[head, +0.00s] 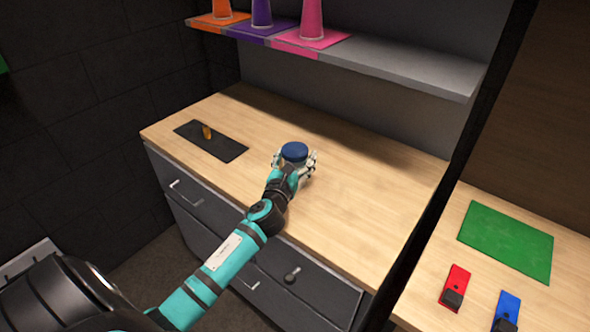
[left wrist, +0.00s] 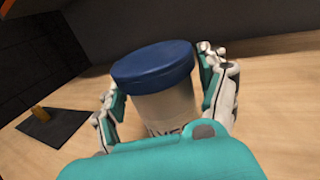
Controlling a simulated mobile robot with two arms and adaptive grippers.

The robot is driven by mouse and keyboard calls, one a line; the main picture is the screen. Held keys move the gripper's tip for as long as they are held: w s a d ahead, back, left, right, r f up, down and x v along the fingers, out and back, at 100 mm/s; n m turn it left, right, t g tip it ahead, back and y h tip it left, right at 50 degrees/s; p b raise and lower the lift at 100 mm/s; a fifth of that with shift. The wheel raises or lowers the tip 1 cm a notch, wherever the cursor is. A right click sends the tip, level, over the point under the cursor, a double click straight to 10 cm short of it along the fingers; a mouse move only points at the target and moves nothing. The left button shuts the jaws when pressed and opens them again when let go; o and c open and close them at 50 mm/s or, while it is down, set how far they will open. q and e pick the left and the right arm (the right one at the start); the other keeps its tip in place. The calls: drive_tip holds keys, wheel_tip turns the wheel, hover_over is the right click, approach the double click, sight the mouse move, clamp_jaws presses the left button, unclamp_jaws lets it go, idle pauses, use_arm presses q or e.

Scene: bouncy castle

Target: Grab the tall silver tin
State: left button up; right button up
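A pale, greyish-white cylindrical tin with a dark blue lid (head: 294,152) stands upright on the wooden counter. It also shows close up in the left wrist view (left wrist: 158,90), with dark lettering low on its body, partly hidden by my gripper. My left gripper (head: 295,162) reaches in from the front, with one finger on each side of the tin. In the left wrist view my left gripper (left wrist: 162,95) looks open, with narrow gaps between fingers and tin. My right gripper is not in view.
A black mat (head: 212,143) with a small golden-brown object (head: 207,132) lies left on the counter (head: 370,190). A shelf (head: 420,77) with orange, purple and pink items hangs above. Right of a dark post are a green mat (head: 507,240), a red item (head: 455,284) and a blue item (head: 507,307).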

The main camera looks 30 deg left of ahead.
use_arm(q)
drive_tip(key=c, duration=0.9)
drive_tip(key=shift+c, duration=0.3)
drive_tip(key=shift+r, duration=0.15)
